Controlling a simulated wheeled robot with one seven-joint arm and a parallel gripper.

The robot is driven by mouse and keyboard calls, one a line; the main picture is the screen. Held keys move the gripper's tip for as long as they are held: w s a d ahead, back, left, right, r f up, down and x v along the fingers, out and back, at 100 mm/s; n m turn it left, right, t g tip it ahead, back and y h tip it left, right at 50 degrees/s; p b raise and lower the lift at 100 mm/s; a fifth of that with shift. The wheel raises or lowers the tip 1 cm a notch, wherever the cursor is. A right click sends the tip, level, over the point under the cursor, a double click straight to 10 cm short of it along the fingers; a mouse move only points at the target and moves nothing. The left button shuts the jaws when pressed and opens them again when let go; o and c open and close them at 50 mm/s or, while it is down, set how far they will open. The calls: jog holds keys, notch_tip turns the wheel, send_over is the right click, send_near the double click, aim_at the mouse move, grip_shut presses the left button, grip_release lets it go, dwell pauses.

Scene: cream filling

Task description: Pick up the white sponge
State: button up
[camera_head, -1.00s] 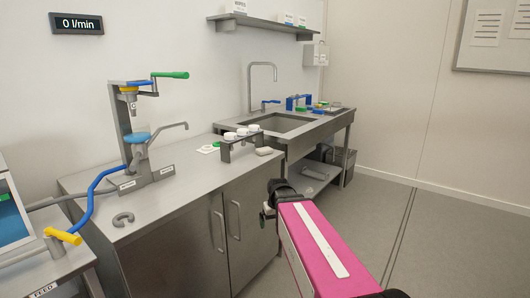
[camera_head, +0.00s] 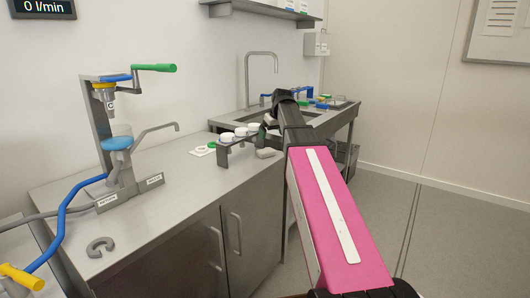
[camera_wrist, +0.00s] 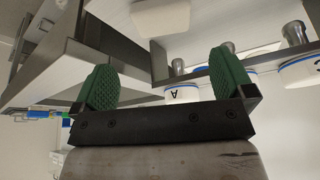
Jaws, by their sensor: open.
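The white sponge (camera_head: 265,153) is a small off-white block lying on the steel counter near its front right edge. In the head view my gripper (camera_head: 264,130) is small and partly hidden by my arm, just above and behind the sponge by the rack.
A grey rack (camera_head: 224,146) with white cups (camera_head: 241,132) stands close behind the sponge; a cup marked A (camera_wrist: 182,94) shows near my fingers. The sink (camera_head: 292,117) is to the right. The middle counter is clear.

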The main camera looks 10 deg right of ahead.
send_over(266, 150)
jog(key=s+d, duration=0.1)
jog(key=s, duration=0.2)
notch_tip(266, 150, down, 5)
jog(key=shift+w+d+f, duration=0.1)
jog(key=shift+w, duration=0.05)
jog(key=shift+w+x, duration=0.2)
jog(key=shift+x, duration=2.3)
jog(key=c, duration=0.7)
notch_tip(266, 150, up, 18)
jog(key=shift+o, duration=0.8)
